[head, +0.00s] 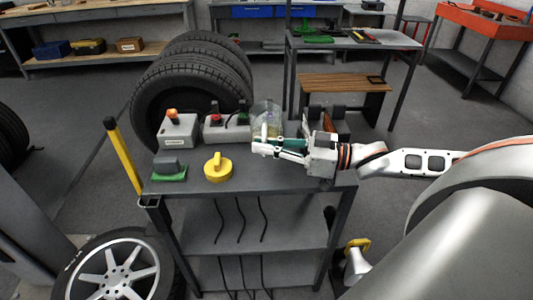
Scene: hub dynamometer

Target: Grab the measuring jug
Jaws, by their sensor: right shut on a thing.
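The measuring jug (266,116) is a clear, see-through container standing near the back edge of the grey cart's top. My right gripper (266,142) reaches in from the right at the jug. It is shut on the jug, and its white fingers hide the jug's lower part. Whether the jug's base touches the cart top is hidden. My left gripper is not in the head view.
The cart top (260,179) also holds a yellow round object (217,168), a green-based grey block (169,169), a box with an orange lamp (178,131) and a box with a red button (226,128). Tyres (190,75) stand behind. The front right of the top is clear.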

